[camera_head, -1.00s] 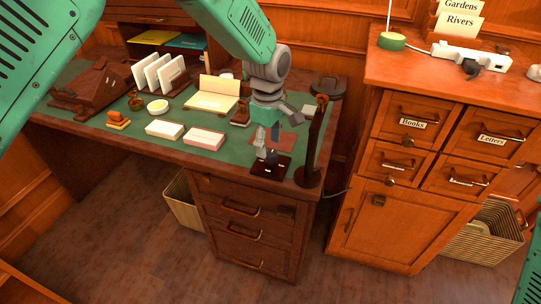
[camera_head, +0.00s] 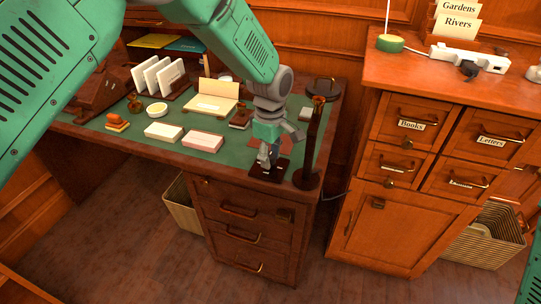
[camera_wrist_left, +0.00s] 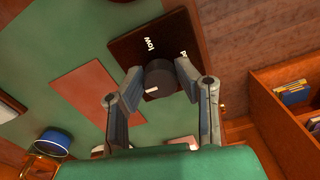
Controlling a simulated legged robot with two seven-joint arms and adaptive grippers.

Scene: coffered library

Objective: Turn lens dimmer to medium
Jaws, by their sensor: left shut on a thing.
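The lens dimmer is a dark plate (camera_head: 256,172) at the front right of the green-topped desk. In the left wrist view its dark plate (camera_wrist_left: 135,52) carries a white "low" label and another label, only partly visible. Its round dark knob (camera_wrist_left: 159,74) has a white mark on its near side, pointing toward the gripper's palm. My left gripper (camera_head: 268,160) is over the plate. In the left wrist view its fingers (camera_wrist_left: 161,83) are shut on the knob from both sides. My right gripper is out of view.
A dark upright stand (camera_head: 313,140) rises close to the right of the dimmer. White boxes (camera_head: 202,140) and stamps lie to the left on the desk. The labelled drawer cabinet (camera_head: 415,150) stands to the right across a gap.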

